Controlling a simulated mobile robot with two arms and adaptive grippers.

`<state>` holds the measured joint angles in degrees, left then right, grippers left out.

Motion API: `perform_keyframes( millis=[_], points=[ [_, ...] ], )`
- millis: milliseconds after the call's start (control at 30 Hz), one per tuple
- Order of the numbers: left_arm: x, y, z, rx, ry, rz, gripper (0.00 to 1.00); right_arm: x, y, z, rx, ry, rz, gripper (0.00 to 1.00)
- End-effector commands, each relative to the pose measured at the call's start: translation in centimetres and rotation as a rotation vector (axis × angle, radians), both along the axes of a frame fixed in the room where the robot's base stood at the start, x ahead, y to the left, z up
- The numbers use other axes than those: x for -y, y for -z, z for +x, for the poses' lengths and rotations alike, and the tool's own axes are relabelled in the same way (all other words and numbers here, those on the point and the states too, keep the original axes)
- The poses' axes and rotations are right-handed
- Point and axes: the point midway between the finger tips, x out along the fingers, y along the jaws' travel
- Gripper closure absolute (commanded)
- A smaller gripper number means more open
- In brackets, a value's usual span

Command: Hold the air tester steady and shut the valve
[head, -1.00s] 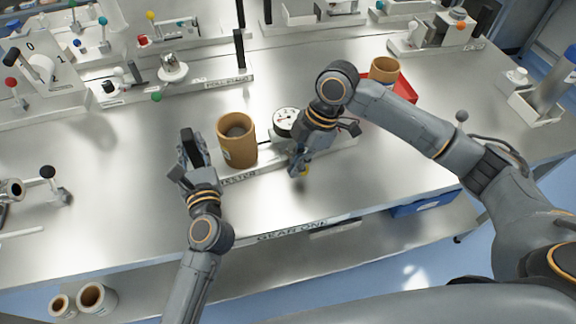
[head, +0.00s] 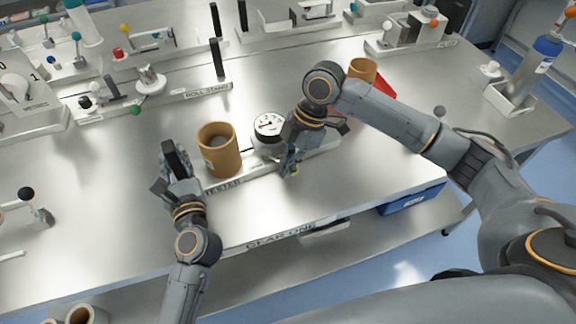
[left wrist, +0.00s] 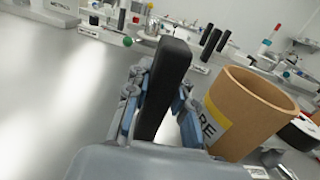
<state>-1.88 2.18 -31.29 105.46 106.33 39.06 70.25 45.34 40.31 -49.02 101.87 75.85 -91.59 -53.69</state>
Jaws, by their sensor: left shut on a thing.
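The air tester (head: 232,181) is a light base labelled "TESTER" near the table's front edge. It carries a brown cardboard core (head: 219,155) and a round white gauge (head: 269,127). My left gripper (head: 176,165) is shut on the upright black handle at the tester's left end. The left wrist view shows this black handle (left wrist: 168,85) between the finger pads, beside the core. My right gripper (head: 291,162) points down at the tester's right end, beside a small yellow part (head: 295,170). Its fingers are small and partly hidden; the valve is not clearly visible.
Another brown core (head: 362,71) and a red tray (head: 384,88) stand behind my right arm. The roll stand (head: 205,88) and other fixtures line the back. A black-knobbed lever (head: 27,194) stands at left. Bare table lies left of the tester.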

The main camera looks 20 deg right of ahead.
Motion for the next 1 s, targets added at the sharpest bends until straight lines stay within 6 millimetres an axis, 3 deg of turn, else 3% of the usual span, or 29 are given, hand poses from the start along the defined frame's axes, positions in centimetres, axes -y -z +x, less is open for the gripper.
perform_keyframes(
  millis=[33, 233, 700, 1000],
  points=[
    [-0.3, 1.2, -0.2, -0.023, -0.008, 0.003, 1.0, 0.4, 0.2, 0.1, 0.001, 0.006, -0.009, 1.0],
    [-0.3, 1.2, -0.2, -0.023, -0.008, 0.003, 1.0, 0.7, -0.9, 0.4, 0.003, 0.008, -0.009, 1.0],
    [-0.2, 1.2, -0.2, -0.023, -0.006, 0.003, 1.0, 2.7, -8.6, 1.5, 0.004, 0.002, -0.002, 1.0],
    [-0.2, 1.2, -0.2, -0.023, -0.005, 0.002, 1.0, 3.0, -9.4, 1.6, 0.003, 0.001, 0.0, 1.0]
  ],
)
